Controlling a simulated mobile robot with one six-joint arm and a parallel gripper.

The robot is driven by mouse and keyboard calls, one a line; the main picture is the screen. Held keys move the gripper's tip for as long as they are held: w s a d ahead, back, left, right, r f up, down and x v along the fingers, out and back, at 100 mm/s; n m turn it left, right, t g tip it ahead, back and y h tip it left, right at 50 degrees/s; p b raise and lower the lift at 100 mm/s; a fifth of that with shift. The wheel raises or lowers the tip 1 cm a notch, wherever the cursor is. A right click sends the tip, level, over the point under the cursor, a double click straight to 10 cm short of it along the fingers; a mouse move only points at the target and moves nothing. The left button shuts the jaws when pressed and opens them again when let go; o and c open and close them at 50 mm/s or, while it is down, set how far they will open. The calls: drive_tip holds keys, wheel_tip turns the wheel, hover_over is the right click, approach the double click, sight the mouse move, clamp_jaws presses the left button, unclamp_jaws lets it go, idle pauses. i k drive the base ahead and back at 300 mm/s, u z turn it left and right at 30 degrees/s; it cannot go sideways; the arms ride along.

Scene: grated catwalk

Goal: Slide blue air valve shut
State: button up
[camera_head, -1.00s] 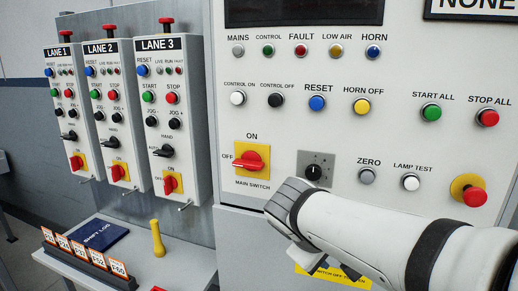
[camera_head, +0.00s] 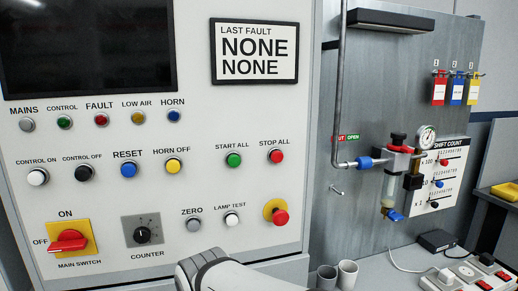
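A blue sleeve (camera_head: 365,163), which looks like the air valve, sits on the short horizontal pipe run on the grey back panel, right of the control cabinet. A small red and green label (camera_head: 347,138) is above it, red on the left and green "OPEN" on the right. The vertical pipe covers part of the red side. The sleeve lies below the green side, beside the air regulator (camera_head: 398,150). Part of my arm shows at the bottom centre, well left of and below the valve. My gripper itself is not visible.
The control cabinet (camera_head: 200,105) with buttons and a red main switch (camera_head: 67,241) fills the left. A gauge (camera_head: 425,137), a shift counter board (camera_head: 436,178) and hanging tags (camera_head: 456,90) are on the right. Two cups (camera_head: 347,274) and a power strip (camera_head: 468,275) stand on the bench.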

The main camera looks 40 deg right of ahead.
sight(365, 163)
drive_tip(key=z, duration=2)
